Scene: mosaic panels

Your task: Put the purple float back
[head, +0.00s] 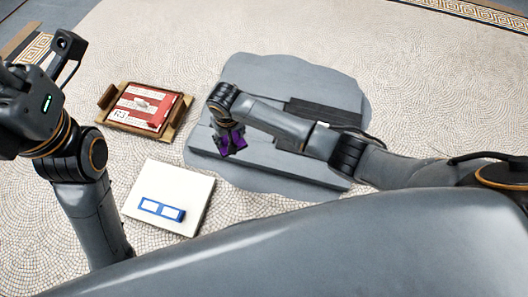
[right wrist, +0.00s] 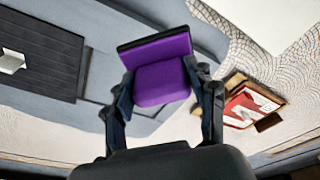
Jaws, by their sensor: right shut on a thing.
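The purple float (head: 238,141) is in the jaws of my right gripper (head: 229,131), over the front left part of the grey slab in the head view. In the right wrist view the purple float (right wrist: 162,82) shows a purple block below a dark-edged flat plate, with the fingers of my right gripper (right wrist: 161,88) closed on its two sides. I cannot tell whether the float touches the slab. My left gripper (head: 22,105) is at the left edge of the head view, partly cut off; its fingers are not clearly visible.
A stepped grey slab (head: 205,151) carries a dark grooved panel (right wrist: 38,52) with a small pale object (right wrist: 11,61). A wooden tray (head: 112,119) with a red and white pack (head: 155,104) stands left. A blue-framed item (head: 162,210) lies on a white board (head: 160,180). Mosaic floor between them is clear.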

